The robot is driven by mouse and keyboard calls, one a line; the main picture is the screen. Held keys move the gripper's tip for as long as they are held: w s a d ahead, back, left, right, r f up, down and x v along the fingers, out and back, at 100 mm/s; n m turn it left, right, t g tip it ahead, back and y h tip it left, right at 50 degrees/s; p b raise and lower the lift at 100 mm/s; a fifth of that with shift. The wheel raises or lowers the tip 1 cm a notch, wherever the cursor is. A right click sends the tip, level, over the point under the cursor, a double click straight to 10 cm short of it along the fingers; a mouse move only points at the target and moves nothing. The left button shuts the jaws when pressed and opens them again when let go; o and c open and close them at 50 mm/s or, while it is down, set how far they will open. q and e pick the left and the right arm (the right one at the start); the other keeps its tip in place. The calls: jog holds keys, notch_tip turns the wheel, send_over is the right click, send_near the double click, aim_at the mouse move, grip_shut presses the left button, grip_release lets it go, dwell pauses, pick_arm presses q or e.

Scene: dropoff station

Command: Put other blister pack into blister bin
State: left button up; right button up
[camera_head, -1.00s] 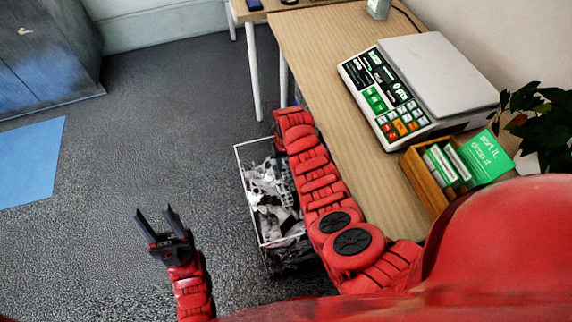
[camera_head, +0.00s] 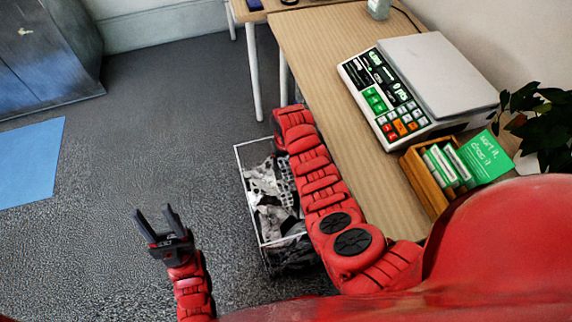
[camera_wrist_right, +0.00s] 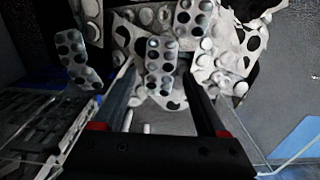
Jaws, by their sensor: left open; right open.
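The blister bin (camera_head: 240,170) is a white-rimmed wire basket on the floor beside the table, holding crumpled black-and-white packs. In the right wrist view, several blister packs with round pockets lie in it. One blister pack (camera_wrist_right: 160,62) shows between the tips of my open right gripper (camera_wrist_right: 162,78); I cannot tell if it touches them or lies below. My right gripper is over the bin and hidden in the head view, where my right arm covers the bin's right side. My left gripper (camera_head: 157,222) is open and empty, left of the bin.
A wooden table (camera_head: 310,75) carries a scale (camera_head: 425,85), a wooden box (camera_head: 425,183) of green-and-white cards and a green sign (camera_head: 485,157). A plant (camera_head: 540,120) stands at right. A blue mat (camera_head: 30,160) lies on the open floor at left.

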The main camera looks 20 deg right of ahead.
aim_at(286, 168)
notch_tip(286, 168, up, 11)
jog(key=shift+p, duration=0.35)
jog(key=shift+r, duration=0.1)
dwell(0.3)
